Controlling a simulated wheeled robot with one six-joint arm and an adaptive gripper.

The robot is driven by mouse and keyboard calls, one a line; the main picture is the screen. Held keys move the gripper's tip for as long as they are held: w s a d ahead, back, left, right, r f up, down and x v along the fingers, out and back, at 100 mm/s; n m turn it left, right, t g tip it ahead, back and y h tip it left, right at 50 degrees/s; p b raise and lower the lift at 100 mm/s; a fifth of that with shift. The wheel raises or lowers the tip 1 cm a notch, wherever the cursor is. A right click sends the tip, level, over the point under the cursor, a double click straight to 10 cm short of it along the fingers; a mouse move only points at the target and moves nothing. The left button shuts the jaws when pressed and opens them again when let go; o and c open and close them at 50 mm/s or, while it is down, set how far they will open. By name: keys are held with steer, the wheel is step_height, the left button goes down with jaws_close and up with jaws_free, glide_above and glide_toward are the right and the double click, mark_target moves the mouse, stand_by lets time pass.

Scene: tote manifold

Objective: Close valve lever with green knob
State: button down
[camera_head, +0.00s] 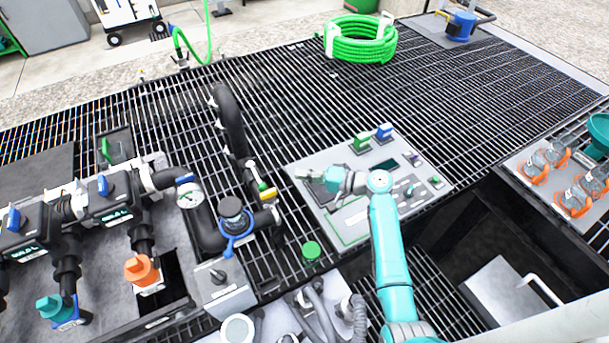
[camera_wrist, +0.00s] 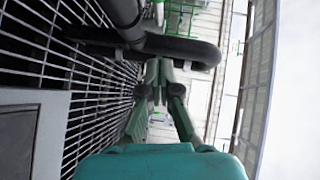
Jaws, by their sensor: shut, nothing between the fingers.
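My gripper (camera_head: 304,175) is above the grey panel in the head view, its fingers pointing left and empty. In the wrist view, its fingers (camera_wrist: 160,72) converge and are shut, with a dark curved pipe (camera_wrist: 150,45) just beyond them. A small green and yellow handle (camera_head: 265,188) sits beside the black pipe, left of my gripper and apart from it. An upright green handle (camera_head: 105,149) stands in a dark box farther left. I cannot tell for sure which of these is the lever with the green knob; neither shows clearly in the wrist view.
The black hooped pipe (camera_head: 231,125) rises left of my gripper. The grey panel (camera_head: 342,222) carries green (camera_head: 362,141) and blue (camera_head: 384,132) blocks. A round green cap (camera_head: 311,251) lies nearer. A pit opens right of the panel. Open grating (camera_head: 440,110) extends behind.

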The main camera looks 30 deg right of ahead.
mark_target(261, 183)
steer(key=w+a+f, duration=0.1)
steer(key=w+a, duration=0.3)
steer(key=a, duration=0.4)
steer(key=shift+w+a+f, duration=0.35)
steer(key=shift+s+a, duration=0.2)
steer(key=shift+a, duration=0.7)
steer(key=shift+s+a, duration=0.15)
steer(key=shift+a, duration=0.7)
steer(key=shift+d, duration=0.1)
